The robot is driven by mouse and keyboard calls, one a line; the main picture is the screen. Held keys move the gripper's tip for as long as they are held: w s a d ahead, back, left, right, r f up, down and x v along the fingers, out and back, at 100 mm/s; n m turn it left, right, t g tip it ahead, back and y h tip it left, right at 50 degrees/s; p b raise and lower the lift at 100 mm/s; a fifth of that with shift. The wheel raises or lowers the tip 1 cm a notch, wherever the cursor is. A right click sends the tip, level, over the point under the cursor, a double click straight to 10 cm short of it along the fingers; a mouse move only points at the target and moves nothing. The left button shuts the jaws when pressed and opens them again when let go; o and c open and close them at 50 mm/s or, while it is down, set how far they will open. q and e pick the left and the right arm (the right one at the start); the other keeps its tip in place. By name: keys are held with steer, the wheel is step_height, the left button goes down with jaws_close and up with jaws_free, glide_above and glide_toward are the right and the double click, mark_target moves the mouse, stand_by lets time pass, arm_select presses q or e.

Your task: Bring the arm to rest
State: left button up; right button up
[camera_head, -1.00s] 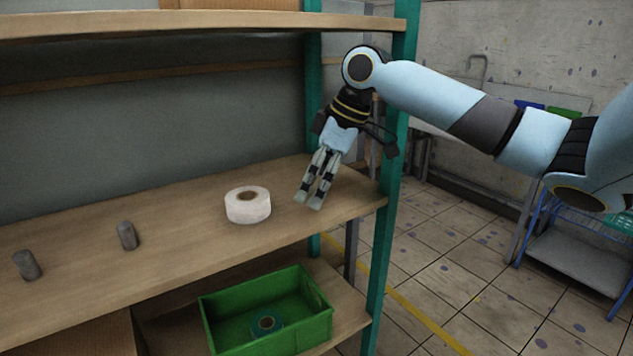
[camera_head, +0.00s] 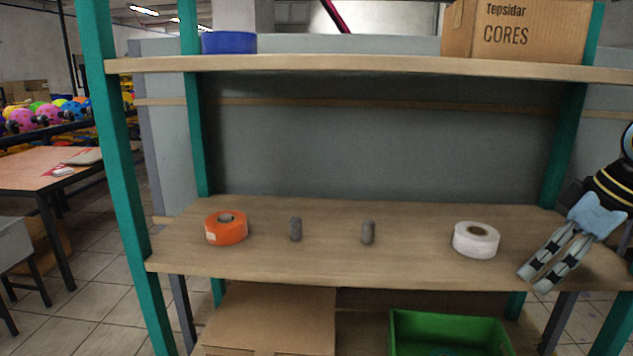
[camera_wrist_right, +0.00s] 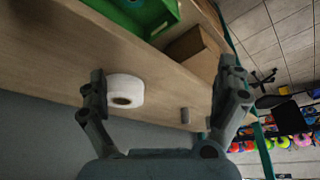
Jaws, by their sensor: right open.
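My right gripper (camera_head: 534,281) is at the right end of the middle shelf board (camera_head: 300,262), pointing down and to the left. Its fingers are apart with nothing between them. A white tape roll (camera_head: 476,240) lies on the board just left of the fingertips, apart from them. In the right wrist view the white roll (camera_wrist_right: 126,91) shows beyond the two spread fingers (camera_wrist_right: 164,85), nearer the left one. My left gripper is in neither view.
An orange roll (camera_head: 226,229) and two small grey pegs (camera_head: 295,230) (camera_head: 368,232) are on the board. A green crate (camera_head: 450,333) and a cardboard box (camera_head: 268,318) are below. Teal posts (camera_head: 125,180) frame the shelf. A "CORES" carton (camera_head: 515,30) and a blue roll (camera_head: 229,43) are on top.

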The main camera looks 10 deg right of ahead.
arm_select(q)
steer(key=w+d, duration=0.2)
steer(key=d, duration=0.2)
arm_select(e)
steer(key=s+a+f+m, duration=0.1)
steer(key=s+a+f, duration=0.8)
steer(key=a+f, duration=0.1)
steer(key=s+a+m+h, duration=0.2)
steer(key=s, duration=0.5)
steer(key=s+a+m+h, duration=0.1)
steer(key=s+a+m, duration=0.15)
steer(key=s, duration=0.45)
steer(key=s+d+f+g+b, duration=0.1)
steer(key=d+f+b, duration=0.15)
steer(key=f, duration=1.35)
steer(key=d+f+g+b, duration=0.1)
steer(key=f+b, duration=0.2)
steer(key=f, duration=1.3)
arm_select(q)
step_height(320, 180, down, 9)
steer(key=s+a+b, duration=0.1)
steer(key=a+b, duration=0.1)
steer(key=b, duration=0.1)
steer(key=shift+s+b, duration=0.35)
arm_select(e)
steer(key=s+f, duration=1.8)
steer(key=f, duration=0.1)
steer(key=shift+s+d+g, duration=0.25)
steer(key=shift+g, duration=0.15)
